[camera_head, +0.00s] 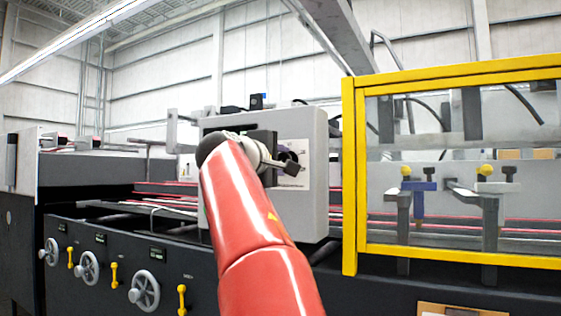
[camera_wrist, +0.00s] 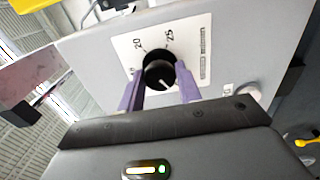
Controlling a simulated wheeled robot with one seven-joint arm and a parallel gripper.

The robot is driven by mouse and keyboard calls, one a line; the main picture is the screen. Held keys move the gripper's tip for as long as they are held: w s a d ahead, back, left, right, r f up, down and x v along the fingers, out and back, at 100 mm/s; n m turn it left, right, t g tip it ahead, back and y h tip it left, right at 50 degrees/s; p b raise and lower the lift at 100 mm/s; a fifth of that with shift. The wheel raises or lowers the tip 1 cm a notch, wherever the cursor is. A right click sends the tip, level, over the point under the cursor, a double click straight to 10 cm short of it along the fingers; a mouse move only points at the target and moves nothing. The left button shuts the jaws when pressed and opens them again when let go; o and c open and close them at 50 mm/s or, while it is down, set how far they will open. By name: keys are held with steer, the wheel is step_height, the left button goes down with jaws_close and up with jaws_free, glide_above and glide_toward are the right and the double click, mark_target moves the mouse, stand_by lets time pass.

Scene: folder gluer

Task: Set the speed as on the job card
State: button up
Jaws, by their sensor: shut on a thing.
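The black speed knob (camera_wrist: 157,73) sits on a white dial plate (camera_wrist: 192,42) on the face of a grey box. The numbers 20 and 25 are readable above it; other marks are partly covered. A white pointer line on the knob slants toward the lower part of the wrist picture, away from 20 and 25. My gripper (camera_wrist: 160,78) has its two purple fingers on either side of the knob and is shut on it. In the head view my gripper (camera_head: 289,166) is at the front of the grey box (camera_head: 317,130). No readable job card shows.
A yellow-framed clear guard (camera_head: 349,180) stands right of the box. Handwheels (camera_head: 144,290) and yellow levers line the dark machine front at lower left. A round pale button (camera_wrist: 248,91) is right of the dial plate. An orange-brown board (camera_head: 462,309) is cut off below.

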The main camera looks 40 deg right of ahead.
steer(key=shift+m, duration=0.3)
steer(key=m+b, duration=0.1)
steer(key=m, duration=0.3)
steer(key=shift+f+m, duration=0.1)
steer(key=shift+m, duration=0.2)
steer(key=m+b, duration=0.1)
steer(key=m, duration=0.5)
steer(key=shift+m+b, duration=0.3)
steer(key=shift+m, duration=0.1)
steer(key=o, duration=1)
steer(key=b+v, duration=0.1)
steer(key=v, duration=0.7)
steer(key=shift+b, duration=0.4)
